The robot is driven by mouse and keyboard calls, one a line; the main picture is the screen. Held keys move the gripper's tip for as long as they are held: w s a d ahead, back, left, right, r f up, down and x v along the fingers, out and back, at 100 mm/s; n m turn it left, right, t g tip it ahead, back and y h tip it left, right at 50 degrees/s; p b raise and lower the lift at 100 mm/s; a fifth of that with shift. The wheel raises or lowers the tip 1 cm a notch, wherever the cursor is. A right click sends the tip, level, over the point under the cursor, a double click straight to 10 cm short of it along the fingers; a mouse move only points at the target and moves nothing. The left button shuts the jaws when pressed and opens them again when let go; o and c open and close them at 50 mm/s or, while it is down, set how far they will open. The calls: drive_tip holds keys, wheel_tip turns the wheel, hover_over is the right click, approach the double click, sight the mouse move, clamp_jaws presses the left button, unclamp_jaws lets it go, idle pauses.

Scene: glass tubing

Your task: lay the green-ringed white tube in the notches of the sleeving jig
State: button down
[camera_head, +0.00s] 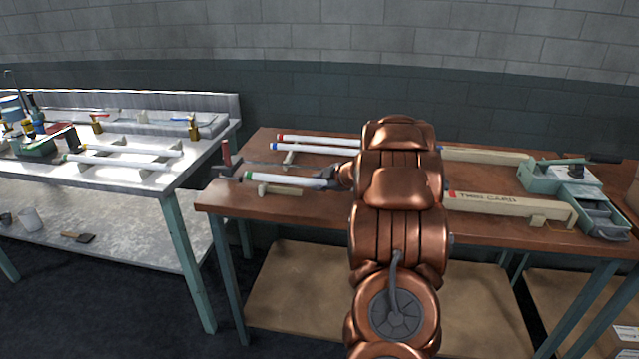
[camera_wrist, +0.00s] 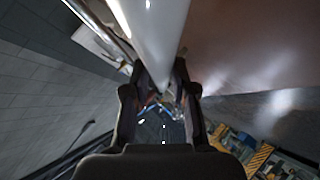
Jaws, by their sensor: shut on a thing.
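My gripper (camera_head: 335,178) is shut on a white tube (camera_head: 290,180) with a green ring at its left end, over the brown table. The arm hides much of the gripper and the tube's right part. In the wrist view the white tube (camera_wrist: 155,35) runs between the fingers of my gripper (camera_wrist: 160,95). A small pale wooden block (camera_head: 280,190) is just below the tube; whether they touch is unclear. Another green-ringed white tube (camera_head: 115,161) lies across supports on the left table. I cannot tell for sure which support is the sleeving jig.
White tubes with red (camera_head: 320,140) and blue (camera_head: 315,149) rings lie at the back of the brown table (camera_head: 225,196). A lettered wooden board (camera_head: 510,207) and a teal drawer box (camera_head: 560,175) are at right. The pale left table (camera_head: 150,182) stands across a gap.

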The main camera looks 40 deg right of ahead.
drive_tip(key=shift+f, duration=0.6)
drive_tip(key=c, duration=0.9)
unclamp_jaws()
drive_tip(key=shift+c, duration=0.2)
drive_tip(key=shift+r, duration=0.25)
drive_tip(key=v, duration=1.2)
drive_tip(key=shift+r, duration=0.35)
